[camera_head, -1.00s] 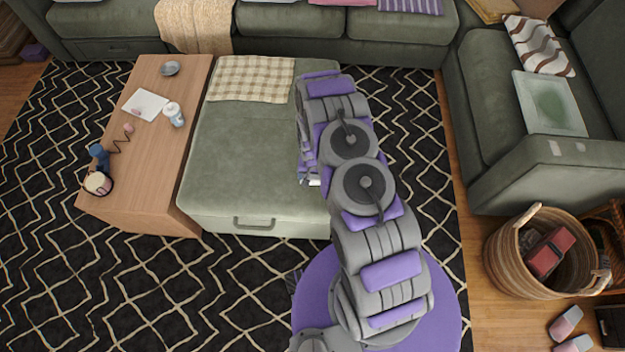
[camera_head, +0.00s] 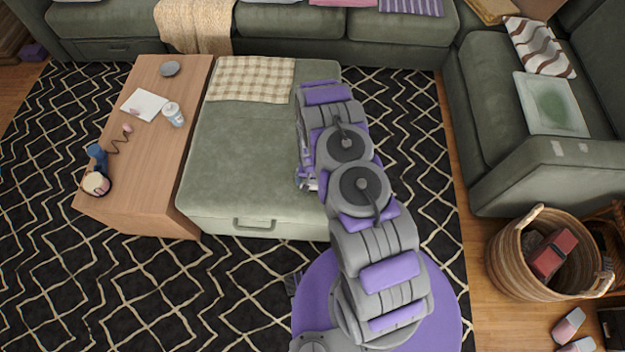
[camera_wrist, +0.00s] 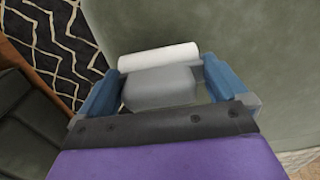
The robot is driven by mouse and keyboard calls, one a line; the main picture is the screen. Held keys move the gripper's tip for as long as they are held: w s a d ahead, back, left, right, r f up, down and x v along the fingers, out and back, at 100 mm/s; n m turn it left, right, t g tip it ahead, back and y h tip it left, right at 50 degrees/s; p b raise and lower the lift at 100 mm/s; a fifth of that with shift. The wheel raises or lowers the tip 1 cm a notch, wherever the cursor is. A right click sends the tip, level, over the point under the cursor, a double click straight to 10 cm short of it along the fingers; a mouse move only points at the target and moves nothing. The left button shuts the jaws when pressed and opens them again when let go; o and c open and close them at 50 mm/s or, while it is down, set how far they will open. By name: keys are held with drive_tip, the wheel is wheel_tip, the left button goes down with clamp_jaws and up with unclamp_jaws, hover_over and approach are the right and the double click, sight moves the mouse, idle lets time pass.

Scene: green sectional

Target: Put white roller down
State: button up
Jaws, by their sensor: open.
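The white roller (camera_wrist: 158,57) shows in the wrist view as a white cylinder against the green ottoman surface. It lies crosswise at the fingertips of my gripper (camera_wrist: 162,68), just beyond a grey block between the fingers. The two blue fingers are spread apart, one near each end of the roller. I cannot tell whether either finger touches it. In the head view my gripper (camera_head: 307,180) is low over the right part of the green ottoman (camera_head: 240,160), mostly hidden by my arm. The roller cannot be made out there.
A wooden table (camera_head: 160,150) with a white bottle (camera_head: 173,115), paper and a bowl adjoins the ottoman's left side. A checked cloth (camera_head: 250,80) covers its far left corner. A woven basket (camera_head: 510,260) stands right. The ottoman's middle is clear.

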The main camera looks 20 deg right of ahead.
drive_tip(key=shift+r, duration=0.1)
drive_tip(key=s+r+n+p, duration=0.15)
drive_tip(key=s+r, duration=0.25)
drive_tip(key=r, duration=1.7)
drive_tip(key=s+r+p, duration=0.2)
drive_tip(key=s+r, duration=0.1)
drive_tip(key=r, duration=1.8)
drive_tip(key=s+r+n+g, duration=0.1)
drive_tip(key=s+r, duration=0.7)
drive_tip(key=s, duration=0.5)
drive_tip(key=s+r+n, duration=0.1)
drive_tip(key=s+r, duration=0.8)
drive_tip(key=s, duration=0.4)
drive_tip(key=shift+s+d+g, duration=0.15)
drive_tip(key=shift+s+g, duration=0.2)
drive_tip(key=shift+g, duration=0.05)
drive_tip(key=shift+c, duration=0.4)
